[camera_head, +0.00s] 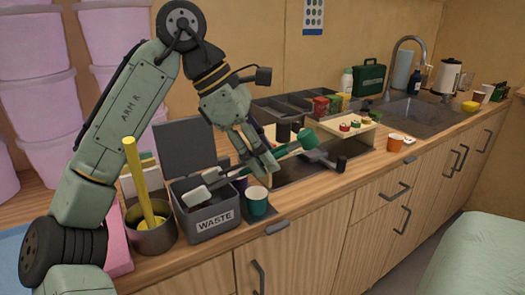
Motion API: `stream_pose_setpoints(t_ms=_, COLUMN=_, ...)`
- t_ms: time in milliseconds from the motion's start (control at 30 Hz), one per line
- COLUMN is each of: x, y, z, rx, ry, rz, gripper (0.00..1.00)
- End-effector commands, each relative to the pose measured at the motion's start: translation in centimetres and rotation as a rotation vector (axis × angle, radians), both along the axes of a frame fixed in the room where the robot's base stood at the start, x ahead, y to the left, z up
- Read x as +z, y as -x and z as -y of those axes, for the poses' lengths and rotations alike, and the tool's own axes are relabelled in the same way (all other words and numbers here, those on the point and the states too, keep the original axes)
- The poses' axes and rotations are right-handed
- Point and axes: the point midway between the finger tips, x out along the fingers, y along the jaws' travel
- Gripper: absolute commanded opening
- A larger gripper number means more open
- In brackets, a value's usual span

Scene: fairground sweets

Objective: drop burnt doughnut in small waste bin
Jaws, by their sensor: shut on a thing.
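The small waste bin (209,237) is a grey box labelled WASTE at the counter's front left. Its dark lid (183,150) stands open behind it. My gripper (268,163) is right of the bin and above the counter. It appears shut on a long tool (281,153) with a green handle, which slants down left. The tool's pale grey end (197,197) is over the bin's opening. I cannot make out the burnt doughnut, or whether it is on the tool or inside the bin.
A teal cup (257,202) stands right beside the bin. A metal pot (152,236) with a yellow-handled tool is left of it. A wooden stand (341,127) with small items, an orange cup (394,142) and a sink (420,115) lie to the right.

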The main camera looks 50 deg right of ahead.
Motion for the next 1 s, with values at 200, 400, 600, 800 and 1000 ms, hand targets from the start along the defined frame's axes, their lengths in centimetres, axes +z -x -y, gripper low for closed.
stream_pose_setpoints(t_ms=200, x=0.0, y=0.0, z=0.0, rx=0.000, ry=0.000, rz=0.000, gripper=0.32)
stream_pose_setpoints(t_ms=400, x=0.1, y=0.0, z=0.0, rx=0.000, ry=0.000, rz=0.000, gripper=0.32)
stream_pose_setpoints(t_ms=600, x=2.6, y=0.0, z=0.0, rx=0.000, ry=0.002, rz=0.000, gripper=0.32)
stream_pose_setpoints(t_ms=800, x=5.0, y=0.0, z=0.1, rx=0.000, ry=0.002, rz=0.000, gripper=0.32)
stream_pose_setpoints(t_ms=1000, x=7.5, y=0.0, z=0.1, rx=0.000, ry=0.001, rz=0.000, gripper=0.32)
